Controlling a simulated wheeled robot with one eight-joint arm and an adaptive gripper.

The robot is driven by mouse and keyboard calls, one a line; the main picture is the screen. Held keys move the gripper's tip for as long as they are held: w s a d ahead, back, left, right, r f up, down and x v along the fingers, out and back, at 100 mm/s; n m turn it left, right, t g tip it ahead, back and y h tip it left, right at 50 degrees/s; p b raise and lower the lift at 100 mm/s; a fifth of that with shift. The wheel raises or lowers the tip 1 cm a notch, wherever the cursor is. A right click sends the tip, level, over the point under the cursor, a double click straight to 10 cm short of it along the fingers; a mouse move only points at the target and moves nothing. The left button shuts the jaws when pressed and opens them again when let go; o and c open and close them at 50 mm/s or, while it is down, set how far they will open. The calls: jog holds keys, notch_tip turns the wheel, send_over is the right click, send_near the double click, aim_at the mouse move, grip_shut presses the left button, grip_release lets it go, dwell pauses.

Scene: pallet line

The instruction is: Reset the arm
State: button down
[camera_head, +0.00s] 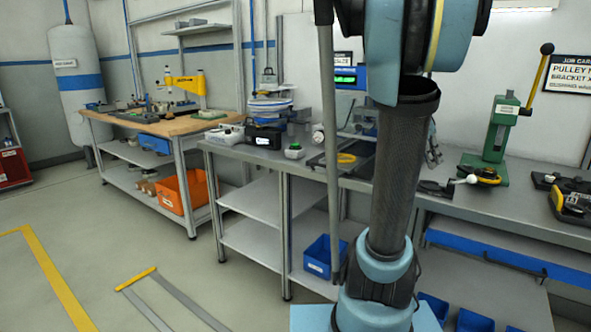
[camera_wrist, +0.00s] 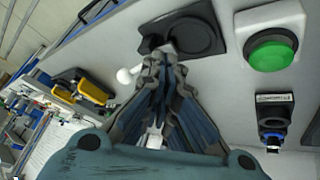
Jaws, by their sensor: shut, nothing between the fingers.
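My gripper (camera_wrist: 165,58) is shut and empty in the wrist view, its fingers drawn together over the grey bench. Its tips lie close to a black flat fixture with a round recess (camera_wrist: 195,34); I cannot tell whether they touch it. In the head view my arm stands in front of the bench, its links rising out of the top of the picture. Part of my gripper (camera_head: 433,150) shows just right of the dark arm link, above the bench top. The rest of it is hidden behind that link.
The grey bench (camera_head: 235,149) runs across the head view. A green lever press (camera_head: 499,140) stands on its right part. A green push button (camera_wrist: 272,50) and yellow-black tools (camera_wrist: 90,88) lie around my gripper. A wooden-topped table (camera_head: 140,121) stands at left; the left floor is open.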

jog(key=s+a+f+n+t+y, duration=0.1)
jog(key=s+a+f+n+y, duration=0.1)
jog(key=s+a+f+n, duration=0.3)
jog(key=s+a+f+n+t+y, duration=0.1)
jog(key=s+a+f+n+y, duration=0.1)
jog(key=s+a+f+n, duration=0.3)
jog(key=s+a+f+n+y, duration=0.2)
jog(key=s+a+f+n, duration=0.3)
jog(key=a+f, duration=0.5)
jog(key=a, duration=0.5)
jog(key=shift+s+a+n+t, duration=0.15)
jog(key=shift+a+n+t, duration=0.05)
jog(key=shift+n+t, duration=0.2)
